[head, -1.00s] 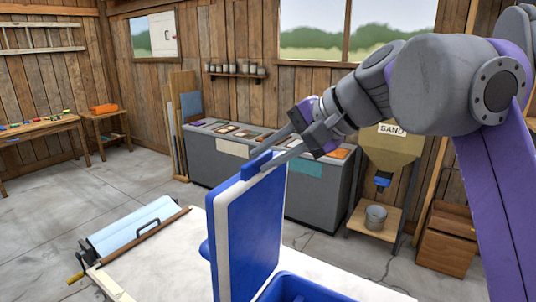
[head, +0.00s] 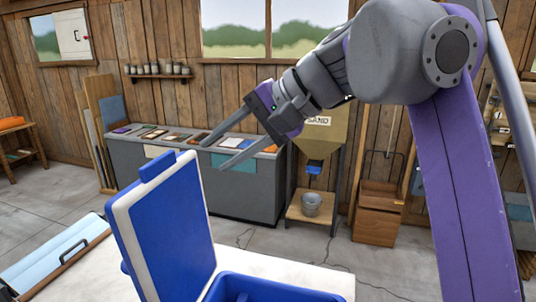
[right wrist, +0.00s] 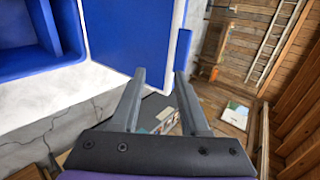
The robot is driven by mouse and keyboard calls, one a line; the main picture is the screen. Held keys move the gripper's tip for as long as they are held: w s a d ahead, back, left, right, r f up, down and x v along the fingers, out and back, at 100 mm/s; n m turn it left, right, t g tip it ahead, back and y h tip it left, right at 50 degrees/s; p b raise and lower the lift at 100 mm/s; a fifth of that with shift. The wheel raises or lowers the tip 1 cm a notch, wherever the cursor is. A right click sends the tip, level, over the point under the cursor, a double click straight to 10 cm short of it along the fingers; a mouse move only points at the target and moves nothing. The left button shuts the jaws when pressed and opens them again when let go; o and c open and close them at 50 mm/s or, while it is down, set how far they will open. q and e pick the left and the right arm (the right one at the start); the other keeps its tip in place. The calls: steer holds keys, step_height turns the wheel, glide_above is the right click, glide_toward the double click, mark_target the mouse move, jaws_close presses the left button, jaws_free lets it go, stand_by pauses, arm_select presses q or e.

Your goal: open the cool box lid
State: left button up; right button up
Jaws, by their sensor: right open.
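The blue cool box (head: 262,287) stands on a white table at the bottom of the head view, its inside visible. Its lid (head: 170,240), blue with a white border, stands up raised on the left side of the box. A blue tab (head: 163,166) sticks out of the lid's top edge. My right gripper (head: 211,155) is open and empty, above and right of the tab, apart from it. In the right wrist view the lid (right wrist: 125,30) and box (right wrist: 25,40) lie beyond the open fingers (right wrist: 160,80). My left gripper is not in view.
A light blue roll or sheet with a wooden bar (head: 60,255) lies at the table's left. A grey counter (head: 235,185) with several trays stands behind. A sand hopper (head: 325,135) with a bucket (head: 311,204) stands at the back.

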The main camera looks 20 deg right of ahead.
steer(key=s+d, duration=0.4)
steer(key=d, duration=0.2)
steer(key=shift+s+d, duration=0.3)
steer(key=shift+d, duration=0.05)
